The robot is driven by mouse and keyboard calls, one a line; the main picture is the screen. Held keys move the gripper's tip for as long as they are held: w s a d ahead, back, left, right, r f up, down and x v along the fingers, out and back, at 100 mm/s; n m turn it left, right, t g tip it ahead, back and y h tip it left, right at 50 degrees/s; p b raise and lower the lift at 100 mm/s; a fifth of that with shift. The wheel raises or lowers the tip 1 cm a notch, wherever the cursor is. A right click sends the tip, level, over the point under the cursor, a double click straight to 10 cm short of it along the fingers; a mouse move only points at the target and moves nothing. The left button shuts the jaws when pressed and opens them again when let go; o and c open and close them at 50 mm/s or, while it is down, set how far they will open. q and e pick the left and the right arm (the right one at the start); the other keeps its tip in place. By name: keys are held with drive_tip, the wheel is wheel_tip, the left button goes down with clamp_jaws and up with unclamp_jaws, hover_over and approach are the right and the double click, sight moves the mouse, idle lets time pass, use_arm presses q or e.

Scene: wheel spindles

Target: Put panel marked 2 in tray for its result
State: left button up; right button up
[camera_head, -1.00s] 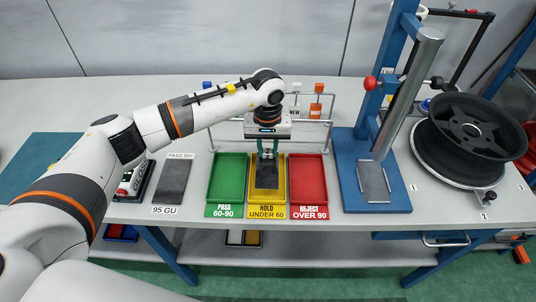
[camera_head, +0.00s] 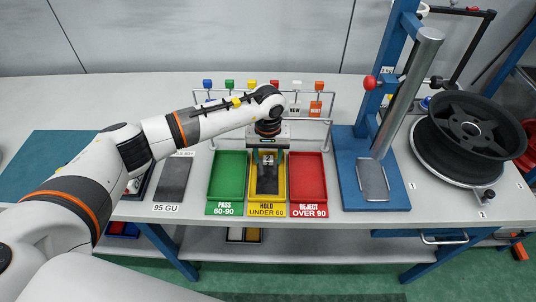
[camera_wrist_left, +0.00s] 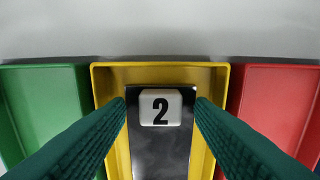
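The panel marked 2 (camera_head: 267,184) is a dark plate with a white "2" label. It lies in the yellow HOLD UNDER 60 tray (camera_head: 283,187), between the green PASS 60-90 tray (camera_head: 227,177) and the red REJECT OVER 90 tray (camera_head: 307,178). In the left wrist view the panel (camera_wrist_left: 160,150) shows between the fingers. My left gripper (camera_wrist_left: 160,104) is open, its dark green fingers apart on either side of the label, above the tray. It is also over the yellow tray in the head view (camera_head: 267,153). My right gripper is out of view.
A dark pad labelled 95 GU (camera_head: 173,180) lies left of the trays. A grey rail with coloured tags (camera_head: 318,97) stands behind them. A blue press stand (camera_head: 350,165) and a black wheel (camera_head: 470,135) stand to the right.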

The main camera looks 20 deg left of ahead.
use_arm(q)
drive_tip(key=shift+r, duration=0.2)
wheel_tip(320, 180, up, 12)
drive_tip(key=b, duration=0.4)
drive_tip(key=shift+f, duration=0.15)
